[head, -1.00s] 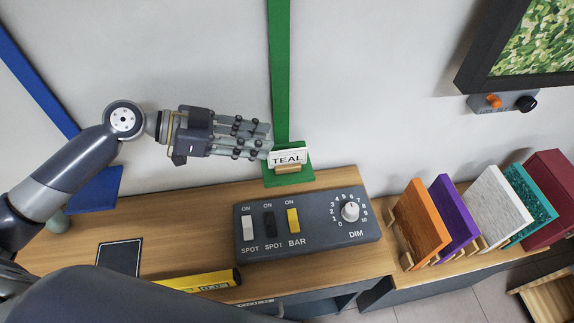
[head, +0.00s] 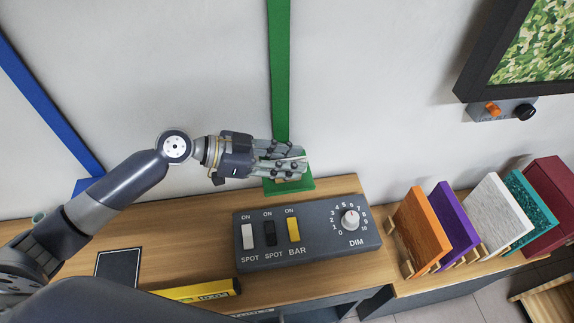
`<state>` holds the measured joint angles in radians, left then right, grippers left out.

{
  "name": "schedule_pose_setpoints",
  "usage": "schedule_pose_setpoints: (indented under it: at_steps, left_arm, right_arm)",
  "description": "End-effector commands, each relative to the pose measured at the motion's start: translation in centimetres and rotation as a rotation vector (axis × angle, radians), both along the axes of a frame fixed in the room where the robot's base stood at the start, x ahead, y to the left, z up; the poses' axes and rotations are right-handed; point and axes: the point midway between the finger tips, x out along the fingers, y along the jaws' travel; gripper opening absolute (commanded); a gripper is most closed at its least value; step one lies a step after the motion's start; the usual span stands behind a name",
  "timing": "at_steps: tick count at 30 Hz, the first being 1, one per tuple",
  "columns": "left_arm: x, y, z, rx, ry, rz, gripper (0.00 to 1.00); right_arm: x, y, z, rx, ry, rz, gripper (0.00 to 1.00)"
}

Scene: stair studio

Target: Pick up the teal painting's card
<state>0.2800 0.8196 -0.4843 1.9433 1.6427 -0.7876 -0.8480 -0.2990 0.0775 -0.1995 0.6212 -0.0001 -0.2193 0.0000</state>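My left gripper (head: 292,163) reaches in from the left, just over the green square (head: 289,188) at the back of the wooden desk. Its fingers cover the spot where the TEAL card stood on its small wooden holder, so the card and holder are almost wholly hidden. I cannot tell whether the fingers are closed on the card. My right gripper is out of view.
A dimmer box (head: 307,233) with switches and a knob stands in front of the green square. A yellow level (head: 203,291) and a dark panel (head: 118,267) lie to the left. Coloured boards, including an orange one (head: 420,232), stand in racks at right.

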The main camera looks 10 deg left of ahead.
Motion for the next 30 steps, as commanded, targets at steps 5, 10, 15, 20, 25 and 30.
schedule_pose_setpoints:
  at_steps: [5,10,15,20,25,30]
  left_arm:
    - [0.8,-2.4,0.0,-0.003,0.001,0.001,0.28]
    - [1.2,-3.3,-0.8,-0.001,-0.001,0.001,0.28]
    - [1.2,-3.3,-0.9,0.0,-0.002,0.001,0.28]
    - [1.2,-3.3,-0.9,0.0,-0.002,0.001,0.0]
    - [1.2,-3.3,-0.9,-0.001,-0.001,0.001,0.0]
    - [1.2,-3.3,-0.9,0.0,-0.002,0.001,0.0]
  right_arm:
    - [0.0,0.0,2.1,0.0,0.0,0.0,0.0]
    - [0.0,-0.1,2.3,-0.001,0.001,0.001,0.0]
    - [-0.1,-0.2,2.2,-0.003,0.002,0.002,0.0]
    - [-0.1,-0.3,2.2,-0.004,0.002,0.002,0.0]
    - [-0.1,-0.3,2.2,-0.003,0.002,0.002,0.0]
    - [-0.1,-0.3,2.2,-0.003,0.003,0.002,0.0]
